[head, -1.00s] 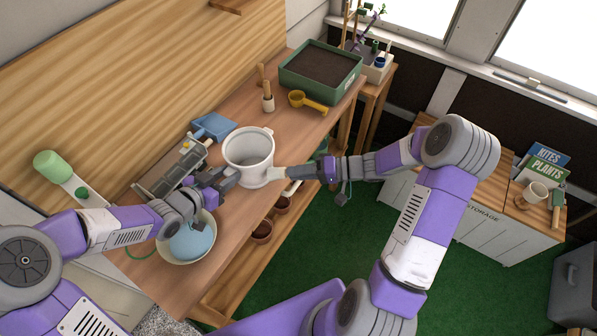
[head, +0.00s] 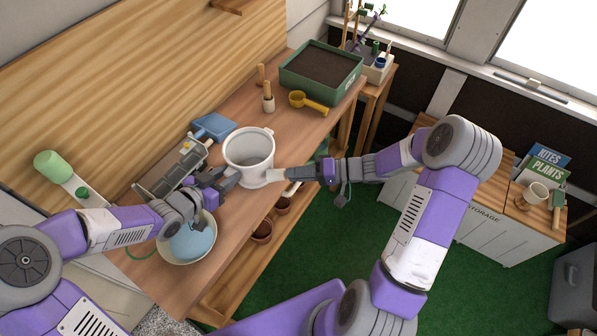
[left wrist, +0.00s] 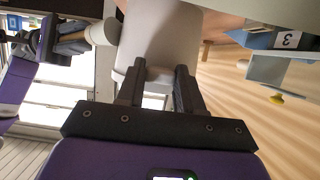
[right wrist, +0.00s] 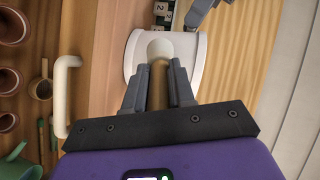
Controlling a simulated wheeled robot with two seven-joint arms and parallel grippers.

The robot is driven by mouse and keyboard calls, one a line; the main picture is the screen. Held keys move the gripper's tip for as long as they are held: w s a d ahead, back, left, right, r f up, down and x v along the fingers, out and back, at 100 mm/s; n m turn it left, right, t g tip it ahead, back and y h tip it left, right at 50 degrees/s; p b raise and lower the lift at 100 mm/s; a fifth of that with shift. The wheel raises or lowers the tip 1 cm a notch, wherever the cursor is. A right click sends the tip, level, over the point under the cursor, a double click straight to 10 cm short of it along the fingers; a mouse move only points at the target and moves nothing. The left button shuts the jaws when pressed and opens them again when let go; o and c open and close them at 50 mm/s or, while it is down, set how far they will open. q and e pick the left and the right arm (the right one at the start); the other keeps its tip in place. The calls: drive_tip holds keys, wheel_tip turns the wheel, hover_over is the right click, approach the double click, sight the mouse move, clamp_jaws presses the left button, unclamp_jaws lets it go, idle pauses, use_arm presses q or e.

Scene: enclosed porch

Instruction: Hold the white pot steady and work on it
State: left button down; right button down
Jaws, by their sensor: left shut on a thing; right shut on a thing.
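The white pot (head: 248,150) stands upright and open on the wooden bench. Its side also shows in the left wrist view (left wrist: 160,35) and the right wrist view (right wrist: 193,58). My left gripper (head: 230,178) is shut on a white part at the pot's near left side, seen between its fingers in the left wrist view. My right gripper (head: 312,172) is shut on a tan-handled tool (right wrist: 158,78) with a pale, rounded end. That end is at the pot's lower right side. I cannot tell whether it touches. The fingers hide part of the handle.
A cream bowl with a blue thing (head: 193,240) sits near my left forearm. A blue dustpan (head: 213,126), a yellow scoop (head: 308,102) and a green soil tray (head: 322,68) are on the bench. Brown pots (head: 262,231) sit on the shelf below.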

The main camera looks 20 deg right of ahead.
drive_tip(key=s+d, duration=0.1)
drive_tip(key=s, duration=0.1)
drive_tip(key=s+d, duration=0.2)
drive_tip(key=shift+f, duration=0.2)
drive_tip(key=shift+s, duration=0.1)
idle(0.5)
drive_tip(key=shift+s, duration=0.15)
drive_tip(key=shift+a, duration=0.1)
drive_tip(key=shift+w+a+r, duration=0.1)
drive_tip(key=shift+w+a, duration=0.45)
drive_tip(key=shift+w, duration=0.35)
drive_tip(key=shift+w+a+r, duration=0.1)
drive_tip(key=shift+w+a, duration=0.45)
drive_tip(key=shift+w, duration=0.3)
drive_tip(key=shift+w+a, duration=0.35)
drive_tip(key=shift+w, duration=0.1)
